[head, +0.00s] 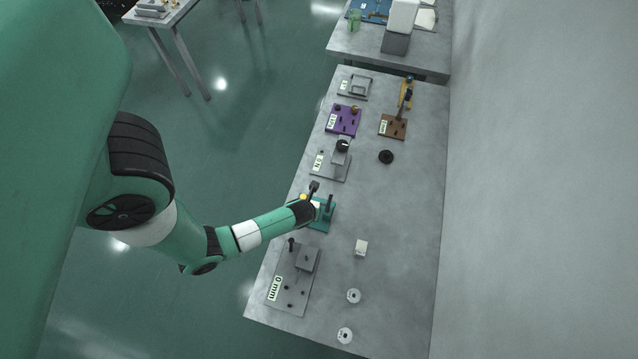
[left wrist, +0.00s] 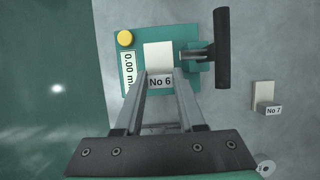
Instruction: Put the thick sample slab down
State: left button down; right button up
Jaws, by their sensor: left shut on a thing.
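My left gripper (left wrist: 160,76) is shut on a pale slab (left wrist: 158,57) labelled No 6. The slab lies over a teal gauge base (left wrist: 205,100), between a yellow button and a black T-shaped handle (left wrist: 222,48). A display there reads 0.00 mm. I cannot tell whether the slab touches the base. In the head view, my left gripper (head: 316,207) is over the teal gauge (head: 325,223) and mostly hides the slab. A second pale slab (left wrist: 263,95), labelled No 7, stands apart to the right; it also shows in the head view (head: 361,247). My right gripper is not in view.
A grey plate (head: 280,297) marked 0 mm lies nearer on the table (head: 400,240). Farther along are a grey fixture (head: 325,168), a purple block (head: 343,120) and a brown block (head: 392,127). Two pale discs (head: 353,296) and a black knob (head: 386,157) lie right. The table's right side is mostly clear.

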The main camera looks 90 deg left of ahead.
pick_arm(q)
jog(key=shift+w+a+f+b, duration=0.1)
jog(key=shift+f+b, duration=0.3)
jog(key=shift+f, duration=0.55)
jog(key=shift+w+a+f+b, duration=0.1)
jog(key=shift+f+b, duration=0.25)
jog(key=shift+f, duration=0.55)
jog(key=shift+f, duration=0.1)
jog(key=c, duration=0.8)
grip_release()
jog(key=shift+s, duration=0.1)
jog(key=shift+r, duration=0.35)
jog(key=p+v, duration=0.4)
jog(key=v, duration=0.7)
jog(key=shift+d+r, duration=0.2)
